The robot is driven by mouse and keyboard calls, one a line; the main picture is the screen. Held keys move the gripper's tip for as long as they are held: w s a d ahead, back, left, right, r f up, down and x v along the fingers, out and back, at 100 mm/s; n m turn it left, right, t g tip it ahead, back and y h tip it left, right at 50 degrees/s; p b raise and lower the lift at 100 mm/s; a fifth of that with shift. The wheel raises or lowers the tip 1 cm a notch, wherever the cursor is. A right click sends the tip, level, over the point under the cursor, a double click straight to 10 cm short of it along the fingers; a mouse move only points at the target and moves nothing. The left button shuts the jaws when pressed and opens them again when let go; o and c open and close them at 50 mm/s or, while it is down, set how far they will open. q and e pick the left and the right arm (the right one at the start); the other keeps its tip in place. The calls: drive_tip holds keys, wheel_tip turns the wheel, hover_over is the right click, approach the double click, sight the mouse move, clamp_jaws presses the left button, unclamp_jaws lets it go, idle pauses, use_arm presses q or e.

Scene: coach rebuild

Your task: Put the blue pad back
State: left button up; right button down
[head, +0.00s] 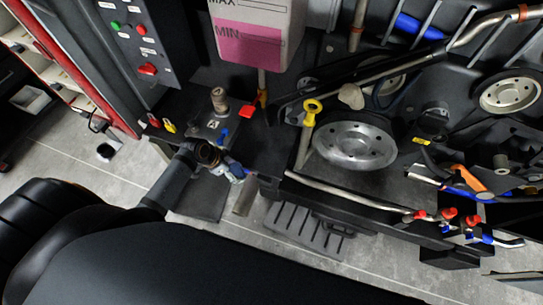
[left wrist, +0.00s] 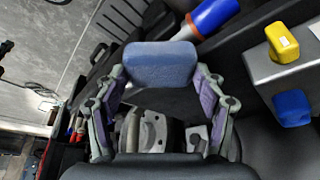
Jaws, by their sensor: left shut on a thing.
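The blue pad (left wrist: 160,63) is a rounded blue block in the left wrist view, held between the two fingertips of my left gripper (left wrist: 160,82). The fingers touch it from both sides. In the head view my left gripper (head: 230,170) is beside the dark bench's front left corner, above the floor. The pad is too small there to make out clearly. Its place of rest cannot be told. My right gripper is not in view.
A yellow block (left wrist: 283,42) and another blue block (left wrist: 292,108) sit on a grey metal part at right in the wrist view. Grey floor (head: 75,165) lies open at left.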

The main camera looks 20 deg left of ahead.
use_arm(q)
drive_tip(key=w+d+p, duration=0.1)
drive_tip(key=w+d, duration=0.6)
drive_tip(key=shift+w+d+p, duration=0.1)
drive_tip(key=shift+d+p, duration=0.3)
drive_tip(key=w+d+p, duration=0.1)
drive_tip(key=w+d, duration=0.2)
drive_tip(key=shift+d+r, duration=0.15)
drive_tip(key=shift+d, duration=0.05)
drive_tip(key=shift+a+f, duration=0.1)
drive_tip(key=shift+f, duration=0.35)
drive_tip(key=shift+s+a, duration=0.1)
drive_tip(key=shift+s, duration=0.05)
drive_tip(key=o, duration=1)
